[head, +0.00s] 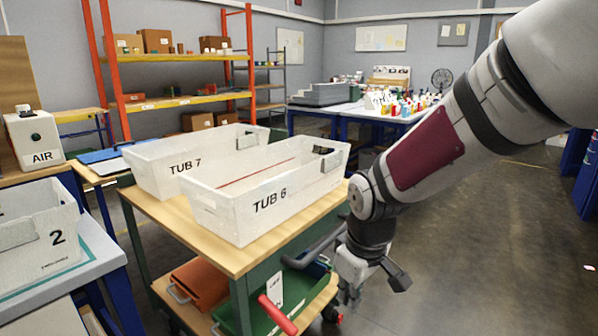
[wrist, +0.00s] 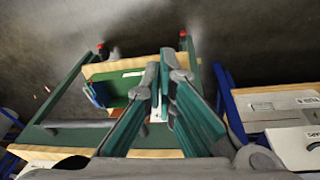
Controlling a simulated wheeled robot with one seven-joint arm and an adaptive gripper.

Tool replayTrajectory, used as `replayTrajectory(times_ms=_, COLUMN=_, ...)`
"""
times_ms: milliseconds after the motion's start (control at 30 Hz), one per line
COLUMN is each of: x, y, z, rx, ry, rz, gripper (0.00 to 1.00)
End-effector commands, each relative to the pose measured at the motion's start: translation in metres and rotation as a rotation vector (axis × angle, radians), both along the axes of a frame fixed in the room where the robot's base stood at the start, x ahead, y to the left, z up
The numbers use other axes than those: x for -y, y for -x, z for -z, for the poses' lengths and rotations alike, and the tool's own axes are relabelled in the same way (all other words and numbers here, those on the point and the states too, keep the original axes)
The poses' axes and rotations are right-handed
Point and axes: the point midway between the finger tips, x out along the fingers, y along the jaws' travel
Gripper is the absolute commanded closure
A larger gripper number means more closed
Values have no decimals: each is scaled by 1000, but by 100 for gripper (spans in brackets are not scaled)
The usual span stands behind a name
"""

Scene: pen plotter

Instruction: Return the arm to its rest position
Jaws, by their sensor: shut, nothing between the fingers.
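My arm (head: 430,145) comes in from the upper right of the head view and bends downward at its elbow beside the wooden-topped cart. My gripper (wrist: 165,75) points down in the wrist view, its two green-padded fingers close together with nothing held. In the head view the gripper (head: 350,290) hangs low at the cart's right side, below the level of its top. Its fingertips are hard to make out there.
The cart (head: 240,262) carries TUB 7 (head: 150,172) and TUB 6 (head: 225,207). A green bin (head: 240,318) and an orange bin (head: 200,283) sit on its lower shelf. A cart handle (head: 318,248) is close to my gripper. Open floor (head: 490,240) lies right.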

Motion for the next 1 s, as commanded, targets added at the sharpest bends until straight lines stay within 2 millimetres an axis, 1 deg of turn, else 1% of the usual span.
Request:
replayTrajectory(times_ms=33, x=9, y=12, z=-12, rx=0, ry=22, rz=32, gripper=100)
replayTrajectory(times_ms=200, x=37, y=53, z=-41, rx=-19, ry=74, rz=155, gripper=100)
replayTrajectory(times_ms=367, x=58, y=97, z=-66, rx=-34, ry=98, rz=277, gripper=100)
replayTrajectory(times_ms=500, x=73, y=137, z=-83, rx=-48, ry=101, rz=384, gripper=100)
replayTrajectory(times_ms=633, x=83, y=176, z=-94, rx=-63, ry=85, rz=481, gripper=100)
replayTrajectory(times_ms=800, x=92, y=224, z=-101, rx=-89, ry=51, rz=593, gripper=100)
replayTrajectory(times_ms=1000, x=96, y=269, z=-102, rx=-120, ry=2, rz=684, gripper=100)
